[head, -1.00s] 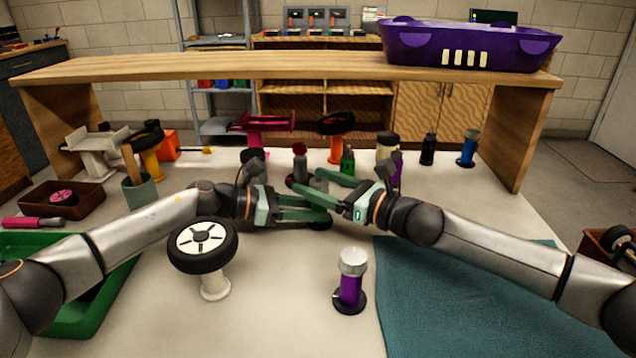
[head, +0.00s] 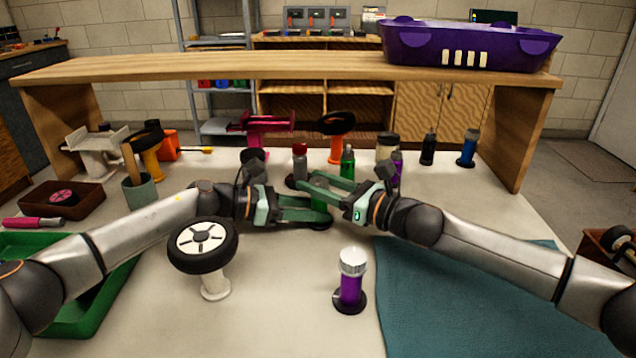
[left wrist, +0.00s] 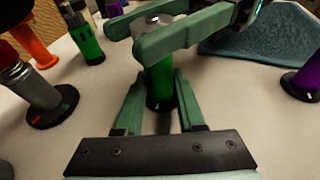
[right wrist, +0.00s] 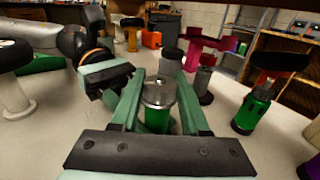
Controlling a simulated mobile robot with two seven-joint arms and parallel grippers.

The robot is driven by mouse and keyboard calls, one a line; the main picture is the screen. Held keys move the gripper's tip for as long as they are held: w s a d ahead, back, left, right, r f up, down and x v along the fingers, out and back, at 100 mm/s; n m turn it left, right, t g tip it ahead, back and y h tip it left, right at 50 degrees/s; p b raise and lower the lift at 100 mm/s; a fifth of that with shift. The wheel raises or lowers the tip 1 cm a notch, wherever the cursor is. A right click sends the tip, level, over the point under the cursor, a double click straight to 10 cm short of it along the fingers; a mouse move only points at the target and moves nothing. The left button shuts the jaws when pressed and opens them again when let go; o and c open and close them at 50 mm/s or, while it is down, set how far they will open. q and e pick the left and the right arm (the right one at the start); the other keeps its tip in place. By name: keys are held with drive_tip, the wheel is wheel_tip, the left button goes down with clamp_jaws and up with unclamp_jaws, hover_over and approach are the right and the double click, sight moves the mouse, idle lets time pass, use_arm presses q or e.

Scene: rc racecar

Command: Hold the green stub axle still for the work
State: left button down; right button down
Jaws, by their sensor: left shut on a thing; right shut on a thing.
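The green stub axle (left wrist: 158,82) stands upright on the table in the middle, its dark base partly hidden by the fingers in the head view. My left gripper (head: 326,211) is shut on its green body, with one finger on each side in the left wrist view. A silver cap (right wrist: 159,92) sits on the axle's top. My right gripper (head: 306,181) is above the left one and is shut around the silver cap. In the left wrist view its fingers cross over the axle's top.
A white stub axle (head: 215,287) carrying a wheel (head: 202,244) and a purple stub axle (head: 350,290) stand in front. A teal mat (head: 450,300) lies at right, a green tray (head: 95,310) at left. Several stands and bottles fill the back, including a green bottle (head: 347,161).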

drive_tip(key=shift+a+m+t+h, duration=0.15)
drive_tip(key=shift+m+t+h, duration=0.15)
drive_tip(key=shift+m+t, duration=0.3)
drive_tip(key=shift+t+h, duration=0.4)
drive_tip(key=shift+c, duration=1.9)
unclamp_jaws()
drive_tip(key=shift+d, duration=0.2)
drive_tip(key=v, duration=1.2)
